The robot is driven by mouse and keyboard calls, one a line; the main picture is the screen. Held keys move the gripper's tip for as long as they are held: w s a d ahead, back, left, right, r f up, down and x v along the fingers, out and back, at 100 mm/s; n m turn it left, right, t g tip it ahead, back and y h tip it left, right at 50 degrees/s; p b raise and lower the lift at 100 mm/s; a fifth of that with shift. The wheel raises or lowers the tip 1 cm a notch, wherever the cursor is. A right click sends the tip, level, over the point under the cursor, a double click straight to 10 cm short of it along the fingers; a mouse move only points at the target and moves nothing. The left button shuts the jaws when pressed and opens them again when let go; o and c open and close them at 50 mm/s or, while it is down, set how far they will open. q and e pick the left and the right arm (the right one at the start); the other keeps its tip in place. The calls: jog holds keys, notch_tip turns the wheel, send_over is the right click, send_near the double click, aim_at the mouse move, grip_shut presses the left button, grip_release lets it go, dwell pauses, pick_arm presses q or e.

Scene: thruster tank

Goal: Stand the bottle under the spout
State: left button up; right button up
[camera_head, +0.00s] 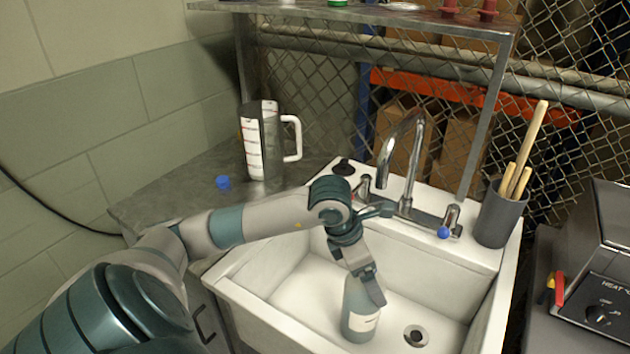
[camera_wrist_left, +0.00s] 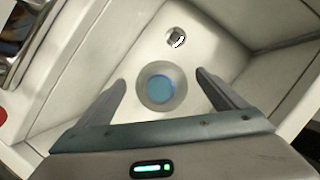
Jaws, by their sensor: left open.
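The grey-blue bottle (camera_head: 360,312) with a pale label stands upright on the sink floor, toward the front of the basin. In the left wrist view the bottle (camera_wrist_left: 162,88) shows from above as a round shape with a blue middle. My left gripper (camera_head: 366,288) points down at the bottle's top, which it partly hides. Its fingers are open, one on each side of the bottle, with gaps showing in the wrist view (camera_wrist_left: 160,79). The chrome spout (camera_head: 386,170) arches over the back of the sink, behind my left wrist. My right gripper is not in view.
The white sink (camera_head: 285,325) has walls around the bottle and a drain (camera_head: 416,335) to its right. A measuring jug (camera_head: 262,145) stands at back left, a grey tool cup (camera_head: 500,217) at back right.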

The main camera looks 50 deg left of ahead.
pick_arm(q)
jog(key=shift+v, duration=0.75)
jog(key=s+a+b, duration=0.3)
jog(key=s+a, duration=0.3)
jog(key=s, duration=0.4)
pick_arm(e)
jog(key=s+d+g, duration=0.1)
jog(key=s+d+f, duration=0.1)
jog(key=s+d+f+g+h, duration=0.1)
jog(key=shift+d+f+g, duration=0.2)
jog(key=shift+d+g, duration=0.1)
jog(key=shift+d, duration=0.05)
pick_arm(q)
jog(key=shift+s+a+r, duration=0.1)
jog(key=shift+s+a, duration=0.05)
